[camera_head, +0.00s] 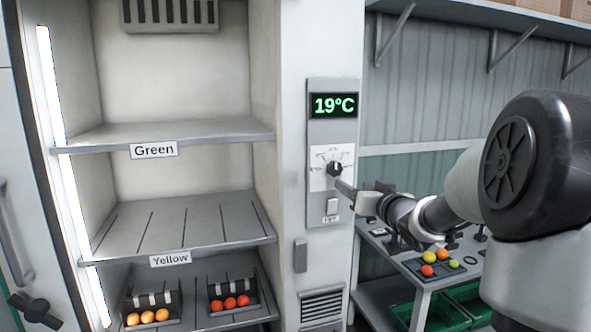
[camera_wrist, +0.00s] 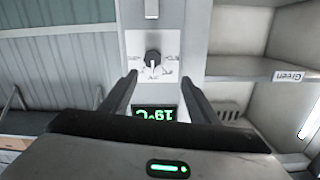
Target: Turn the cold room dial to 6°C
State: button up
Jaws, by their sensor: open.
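The cold room dial (camera_head: 334,169) is a dark knob on a white scale plate on the grey control panel (camera_head: 317,240). The display (camera_head: 333,105) above it reads 19°C. In the wrist view the dial (camera_wrist: 153,58) shows upside down, beyond the fingertips and between them. Its scale marks are too small to read. The display (camera_wrist: 155,114) is partly covered by my gripper body there. My gripper (camera_wrist: 158,84) is open and empty, with a finger to either side of the dial in the picture. In the head view my gripper (camera_head: 343,186) is just below and right of the dial; contact cannot be told.
A light switch (camera_head: 332,206) sits below the dial. Cold room shelves labelled Green (camera_head: 200,135) and Yellow (camera_head: 200,246) stand left; trays (camera_head: 232,311) of orange and red tomatoes are low down. A sorting table (camera_head: 425,277) with tomatoes is right, under my arm.

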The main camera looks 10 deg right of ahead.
jog(key=s+d, duration=0.1)
jog(key=d, duration=0.1)
jog(key=p, duration=0.3)
send_near(336, 171)
jog(key=shift+m+t, duration=0.3)
jog(key=w, duration=0.8)
jog(key=shift+w+a+f, duration=0.1)
jog(key=shift+w+f, duration=0.05)
jog(key=shift+w, duration=0.25)
jog(key=shift+b, duration=0.3)
jog(key=c, duration=1)
